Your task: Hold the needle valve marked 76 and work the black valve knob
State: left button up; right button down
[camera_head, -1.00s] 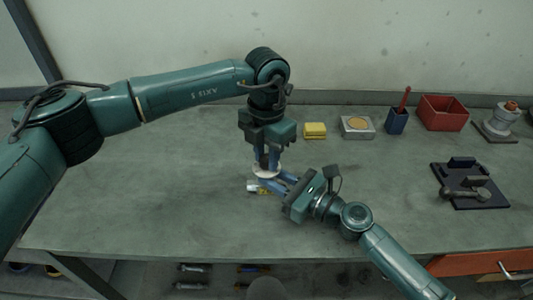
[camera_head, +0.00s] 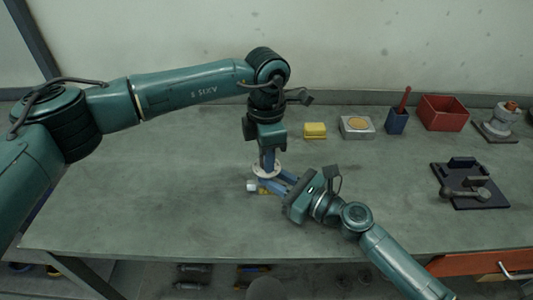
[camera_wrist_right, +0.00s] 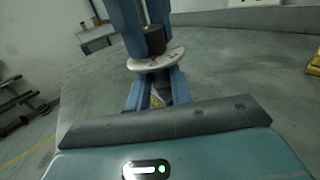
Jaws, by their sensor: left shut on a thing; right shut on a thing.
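The needle valve (camera_head: 251,186) stands near the middle of the table, mostly hidden by my grippers; a pale end sticks out on its left. A white round disc (camera_wrist_right: 150,64) sits on top of it, below the black valve knob (camera_wrist_right: 154,40). My left gripper (camera_head: 267,164) points straight down and is shut on the knob, its blue fingers on either side. My right gripper (camera_head: 270,182) comes in low from the right, shut on the valve body below the disc. The number 76 is not legible.
Along the back stand a yellow block (camera_head: 315,130), a grey box with a tan round top (camera_head: 357,126), a blue holder (camera_head: 396,121) and a red bin (camera_head: 444,112). A black fixture with a grey lever (camera_head: 470,185) lies at the right. The table's left side is clear.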

dwell(0.4)
pick_arm(q)
jog(key=o, duration=1)
notch_tip(320, 180, up, 12)
pick_arm(e)
jog(key=c, duration=1.1)
grip_release()
jog(key=shift+c, duration=0.2)
